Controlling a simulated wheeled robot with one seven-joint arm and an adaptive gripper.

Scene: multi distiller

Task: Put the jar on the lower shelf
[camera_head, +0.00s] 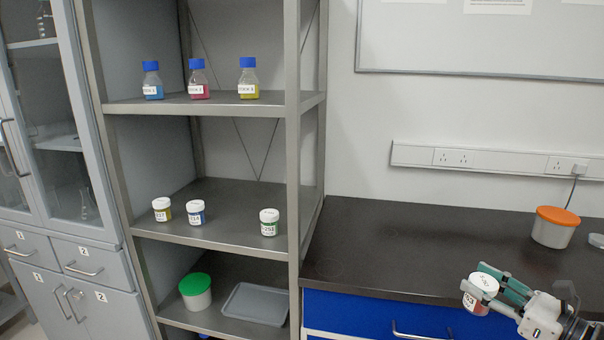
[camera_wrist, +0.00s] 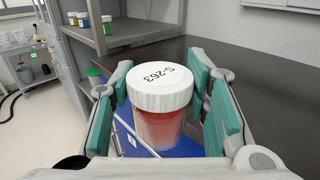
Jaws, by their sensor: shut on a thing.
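My gripper (camera_head: 487,291) is shut on a small jar (camera_head: 478,293) with a white lid and red contents, in front of the dark bench at the lower right of the head view. In the wrist view the jar (camera_wrist: 158,105) is upright between the teal finger pads, its lid marked S-263. The grey shelf unit is at the left of the head view. Its middle shelf (camera_head: 235,225) holds three small white-lidded jars. A lower shelf (camera_head: 232,322) below it holds a tub with a green lid (camera_head: 196,290) and a grey tray (camera_head: 256,303).
Blue-capped bottles (camera_head: 197,80) stand on the upper shelf. The dark bench (camera_head: 400,240) is mostly clear, with an orange-lidded tub (camera_head: 553,227) at its right. The shelf unit's front post (camera_head: 292,160) stands between bench and shelves. A glass-door cabinet (camera_head: 55,130) is at far left.

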